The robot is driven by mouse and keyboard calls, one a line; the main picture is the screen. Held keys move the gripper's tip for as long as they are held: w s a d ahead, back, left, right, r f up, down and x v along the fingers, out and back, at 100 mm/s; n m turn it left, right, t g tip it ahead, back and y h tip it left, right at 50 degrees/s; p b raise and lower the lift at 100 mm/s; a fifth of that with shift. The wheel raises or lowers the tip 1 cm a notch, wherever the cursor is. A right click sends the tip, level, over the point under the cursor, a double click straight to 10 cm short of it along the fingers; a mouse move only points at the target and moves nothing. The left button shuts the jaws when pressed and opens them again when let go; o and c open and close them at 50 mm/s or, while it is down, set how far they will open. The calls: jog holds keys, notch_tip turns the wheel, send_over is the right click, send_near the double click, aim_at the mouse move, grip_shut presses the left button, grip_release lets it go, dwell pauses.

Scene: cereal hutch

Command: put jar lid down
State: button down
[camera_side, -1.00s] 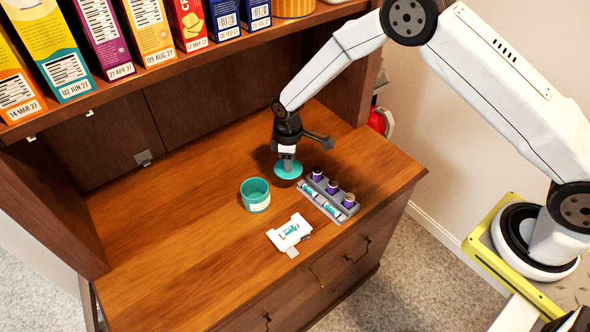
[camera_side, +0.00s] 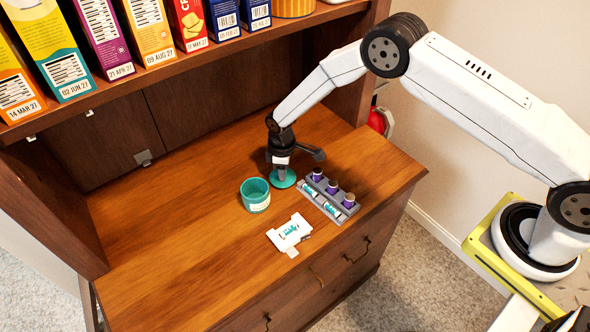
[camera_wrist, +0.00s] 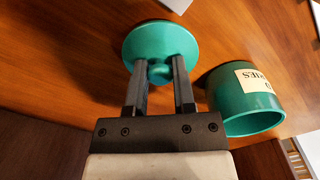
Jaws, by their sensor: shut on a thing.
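The teal jar lid (camera_side: 284,179) is a round disc with a small knob. My gripper (camera_side: 281,166) points down over it and is shut on the knob, seen clearly in the wrist view (camera_wrist: 160,72). The lid is at or just above the wooden top; I cannot tell whether it touches. The teal jar (camera_side: 255,195) stands open just left of the lid in the side view. In the wrist view the jar (camera_wrist: 243,98) is to the right of the lid, with a cream label on it.
A grey rack (camera_side: 330,196) with purple-capped vials stands close to the right of the lid. A white box (camera_side: 289,232) lies in front. Cereal boxes (camera_side: 101,38) stand on the shelf above. The wooden top (camera_side: 165,235) is clear at left.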

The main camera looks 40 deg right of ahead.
jog(key=shift+f, duration=0.35)
jog(key=shift+c, duration=2.2)
grip_release()
jog(key=shift+r, duration=0.2)
notch_tip(320, 180, up, 12)
